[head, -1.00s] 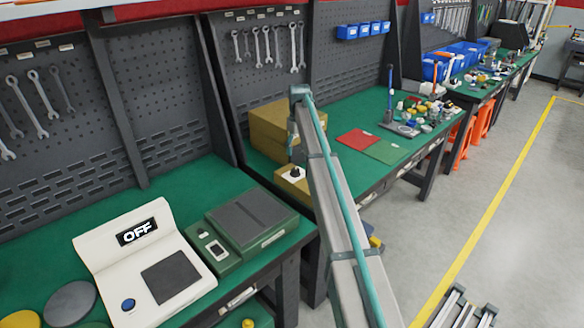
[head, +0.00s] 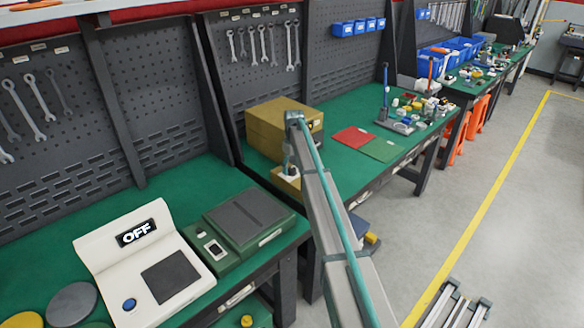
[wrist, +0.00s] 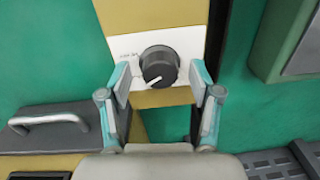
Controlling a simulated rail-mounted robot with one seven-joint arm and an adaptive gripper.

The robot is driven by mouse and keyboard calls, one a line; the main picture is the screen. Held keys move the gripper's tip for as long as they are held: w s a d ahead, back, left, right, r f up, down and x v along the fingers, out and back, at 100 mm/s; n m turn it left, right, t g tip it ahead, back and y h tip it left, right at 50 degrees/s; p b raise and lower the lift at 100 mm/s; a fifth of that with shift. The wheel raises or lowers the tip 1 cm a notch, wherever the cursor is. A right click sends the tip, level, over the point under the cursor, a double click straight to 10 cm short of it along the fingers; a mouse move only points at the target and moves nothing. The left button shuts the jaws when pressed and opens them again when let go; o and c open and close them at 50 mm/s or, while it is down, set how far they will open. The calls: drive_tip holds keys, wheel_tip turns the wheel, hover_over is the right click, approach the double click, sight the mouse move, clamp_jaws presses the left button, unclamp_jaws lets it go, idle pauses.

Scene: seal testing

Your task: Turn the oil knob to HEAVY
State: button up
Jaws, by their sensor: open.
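The oil knob (wrist: 158,66) is round and dark grey. It sits on a white panel (wrist: 185,42) on the front of a mustard-yellow box (head: 264,131). A white pointer line on the knob points to the lower left in the wrist view. Small lettering left of the knob is too small to read. My gripper (wrist: 161,75) is open, with one fingertip on each side of the knob. Gaps show between the fingertips and the knob, so it is not gripped. In the head view my arm partly hides the knob and gripper.
A grey handle (wrist: 48,120) lies left of my gripper in the wrist view. Red (head: 351,137) and green (head: 382,150) mats lie right of the box.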

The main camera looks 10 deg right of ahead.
drive_tip(key=c, duration=1.1)
drive_tip(key=shift+c, duration=0.2)
drive_tip(key=shift+m, duration=0.3)
drive_tip(key=m+b, duration=0.2)
drive_tip(key=m, duration=0.9)
drive_tip(key=shift+b, duration=0.4)
drive_tip(key=shift+m, duration=0.3)
drive_tip(key=o, duration=1.1)
drive_tip(key=shift+o, duration=0.2)
drive_tip(key=shift+r, duration=0.1)
